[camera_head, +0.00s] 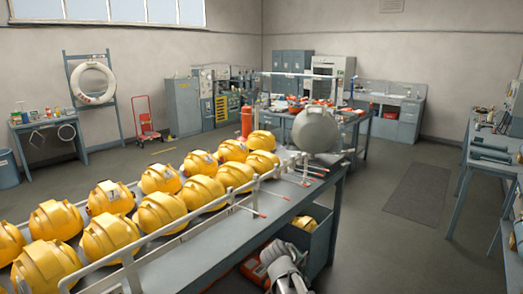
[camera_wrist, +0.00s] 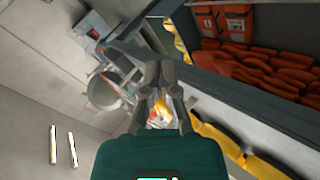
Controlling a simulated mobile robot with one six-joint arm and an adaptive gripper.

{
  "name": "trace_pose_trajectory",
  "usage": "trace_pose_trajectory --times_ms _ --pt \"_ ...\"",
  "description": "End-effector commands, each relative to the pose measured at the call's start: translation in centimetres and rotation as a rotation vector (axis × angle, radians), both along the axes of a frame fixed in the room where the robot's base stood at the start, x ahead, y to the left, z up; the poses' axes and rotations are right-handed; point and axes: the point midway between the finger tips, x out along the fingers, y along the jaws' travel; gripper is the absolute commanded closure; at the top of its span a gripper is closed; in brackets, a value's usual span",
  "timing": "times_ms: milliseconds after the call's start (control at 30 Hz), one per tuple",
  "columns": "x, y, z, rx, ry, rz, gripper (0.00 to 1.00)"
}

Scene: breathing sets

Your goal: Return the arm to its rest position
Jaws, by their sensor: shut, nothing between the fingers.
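My gripper (camera_wrist: 160,70) shows in the wrist view, pointing up the picture from a green body. Its dark fingers are shut, with their tips close together and nothing held. A small yellow and white patch shows behind the fingers; I cannot tell what it is. In the head view, a grey and white jointed part at the bottom, right of centre, looks like my arm, but the fingers cannot be made out there. It is beside the front of the long bench (camera_head: 222,240).
Several yellow helmets (camera_head: 108,235) stand in rows on the bench behind a white rail. A rounded grey object (camera_head: 316,129) is at its far end. A grey bin (camera_head: 318,240) is below. The floor around the dark mat (camera_head: 420,190) is clear. Orange packs (camera_wrist: 275,70) fill a shelf.

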Motion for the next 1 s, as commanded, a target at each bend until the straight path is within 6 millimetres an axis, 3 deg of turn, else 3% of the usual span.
trace_pose_trajectory --times_ms 33,200,500,700,1000 --pt "-1.7 -1.4 -0.9 0.051 0.046 -0.052 1.0" --pt "-6.7 -4.2 -3.8 0.234 0.211 -0.203 1.0" --pt "-15.0 -5.3 -6.5 0.537 0.488 -0.376 1.0" --pt "-17.4 -4.9 -6.7 0.638 0.581 -0.411 1.0" --pt "-17.7 -4.8 -6.7 0.653 0.596 -0.415 1.0"
